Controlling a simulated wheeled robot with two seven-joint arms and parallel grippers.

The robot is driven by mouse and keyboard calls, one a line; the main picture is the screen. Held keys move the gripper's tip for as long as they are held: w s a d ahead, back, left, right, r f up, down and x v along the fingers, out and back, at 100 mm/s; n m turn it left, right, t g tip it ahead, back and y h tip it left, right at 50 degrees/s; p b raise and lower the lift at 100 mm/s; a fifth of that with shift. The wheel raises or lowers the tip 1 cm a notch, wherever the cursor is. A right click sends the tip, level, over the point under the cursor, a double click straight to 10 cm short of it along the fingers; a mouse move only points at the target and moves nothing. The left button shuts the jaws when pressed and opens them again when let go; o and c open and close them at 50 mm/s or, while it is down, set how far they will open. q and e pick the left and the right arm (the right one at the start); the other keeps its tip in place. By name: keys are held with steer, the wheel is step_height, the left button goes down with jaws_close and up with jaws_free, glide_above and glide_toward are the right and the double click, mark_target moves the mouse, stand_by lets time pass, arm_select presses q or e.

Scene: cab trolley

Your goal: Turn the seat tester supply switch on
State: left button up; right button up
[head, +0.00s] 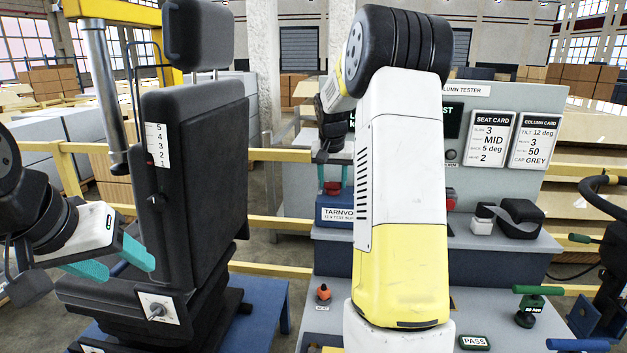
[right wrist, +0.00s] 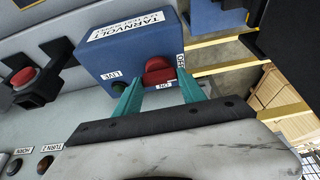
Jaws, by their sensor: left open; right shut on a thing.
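The seat tester supply is a blue box (head: 338,212) labelled TARNVOLT on the bench; it also shows in the right wrist view (right wrist: 125,45). Its red switch (right wrist: 158,70) sits between an OFF label and an ON label. My right gripper (right wrist: 157,88) is shut on the red switch, one teal finger on each side. In the head view the red switch (head: 332,188) shows between the fingers of my right gripper (head: 334,177). A dark green lamp (right wrist: 118,87) is beside the LIVE label. Which way the switch is set I cannot tell. My left gripper (head: 113,260) is open and empty by the seat.
A black seat (head: 200,170) stands at left on a blue stand. The column tester panel (head: 515,90) carries two cards. A red button (right wrist: 22,78) is near the supply. A green-handled tool (head: 530,305) and an orange knob (head: 323,292) are on the front bench.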

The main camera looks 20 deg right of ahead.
steer(key=shift+a+m, duration=0.1)
steer(key=shift+m, duration=0.2)
steer(key=m+h, duration=0.1)
steer(key=m, duration=0.1)
steer(key=shift+w+a+m+g, duration=0.1)
steer(key=shift+m+g, duration=0.3)
steer(key=m, duration=0.2)
steer(key=m+g+h, duration=0.1)
steer(key=m, duration=0.2)
steer(key=shift+w+g, duration=0.1)
steer(key=shift+g, duration=0.2)
steer(key=m+g, duration=0.1)
steer(key=m, duration=0.4)
steer(key=shift+w+g+h, duration=0.15)
steer(key=shift+g+h, duration=0.15)
steer(key=shift+g, duration=0.1)
steer(key=shift+w+m+g, duration=0.1)
steer(key=shift+m+g, duration=0.7)
steer(key=shift+m, duration=1.4)
steer(key=o, duration=1.4)
